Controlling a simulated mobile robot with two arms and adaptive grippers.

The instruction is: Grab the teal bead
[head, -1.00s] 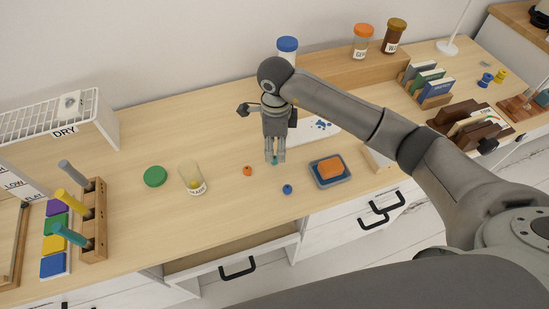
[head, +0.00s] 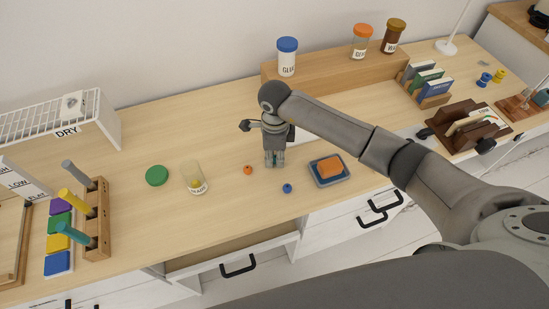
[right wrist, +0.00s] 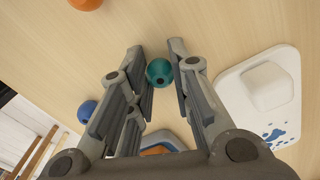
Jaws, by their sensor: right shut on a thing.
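The teal bead (right wrist: 159,72) sits between the fingertips of my right gripper (right wrist: 161,74) in the right wrist view. The fingers are shut on it, one on each side. In the head view my right gripper (head: 274,164) points down at the desk (head: 225,225), and its fingertips hide the bead. I cannot tell whether the bead still touches the desk. My left gripper is not in view.
An orange bead (head: 248,170) and a blue bead (head: 287,188) lie nearby. A clear jar (head: 194,178) and green lid (head: 157,175) stand left. A tray (head: 316,179) holding an orange block (head: 330,167) is right. An open drawer (head: 230,248) is below.

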